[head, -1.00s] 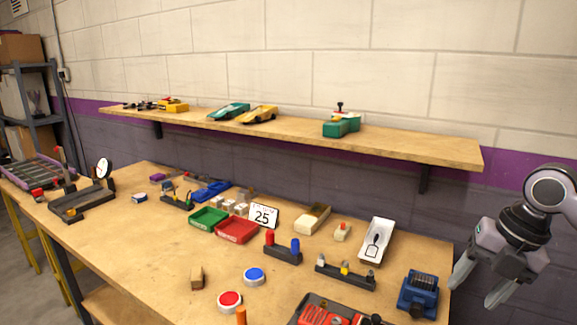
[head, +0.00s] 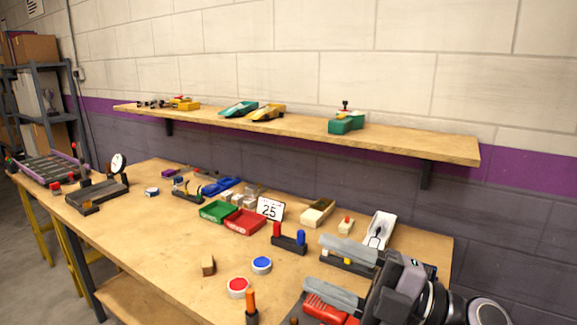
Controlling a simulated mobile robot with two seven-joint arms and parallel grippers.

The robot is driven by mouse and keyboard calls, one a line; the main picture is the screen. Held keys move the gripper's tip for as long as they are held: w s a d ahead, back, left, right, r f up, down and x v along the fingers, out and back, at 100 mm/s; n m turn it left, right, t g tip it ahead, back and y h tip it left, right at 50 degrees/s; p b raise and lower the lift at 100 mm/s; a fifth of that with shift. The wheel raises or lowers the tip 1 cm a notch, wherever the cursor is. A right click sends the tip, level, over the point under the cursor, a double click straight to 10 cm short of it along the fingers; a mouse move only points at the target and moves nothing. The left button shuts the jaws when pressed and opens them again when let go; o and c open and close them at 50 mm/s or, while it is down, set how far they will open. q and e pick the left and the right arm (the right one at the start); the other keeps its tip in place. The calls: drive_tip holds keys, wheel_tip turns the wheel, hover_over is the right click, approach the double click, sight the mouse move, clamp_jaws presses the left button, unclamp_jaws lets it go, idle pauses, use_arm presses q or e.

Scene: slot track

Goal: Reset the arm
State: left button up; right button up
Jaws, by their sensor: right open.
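My right gripper (head: 340,272) is in the lower right of the head view, over the front right part of the workbench (head: 150,240). Its two grey fingers point left and are spread apart, with nothing between them. Below the lower finger is a dark tray with a red tool (head: 322,312), partly hidden by the gripper. A dark rack (head: 348,264) behind the upper finger is also partly covered. My left gripper does not show.
A white tray (head: 381,228), a block with red and blue pegs (head: 289,240), a red button (head: 238,287), a blue button (head: 261,265) and green (head: 217,211) and red (head: 245,222) bins are on the bench. A wall shelf (head: 300,128) holds toy cars.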

drive_tip(key=w+d+f+m+t+h, duration=0.3)
drive_tip(key=d+m+t+h, duration=0.4)
drive_tip(key=m+t+h, duration=0.65)
drive_tip(key=s+d+f+m+g+h, duration=0.2)
drive_tip(key=d+f+m+g+h, duration=0.25)
drive_tip(key=d+f+m, duration=0.4)
drive_tip(key=s+d+f+m+g+h, duration=0.15)
drive_tip(key=s+f+m+g, duration=0.25)
drive_tip(key=s+f+g, duration=1.25)
wheel_tip(320, 180, down, 12)
drive_tip(key=w+a+t+y+b, duration=0.1)
drive_tip(key=a+t+y, duration=0.1)
drive_tip(key=t, duration=0.8)
drive_tip(key=shift+a+t, duration=0.25)
drive_tip(key=shift+t, duration=0.1)
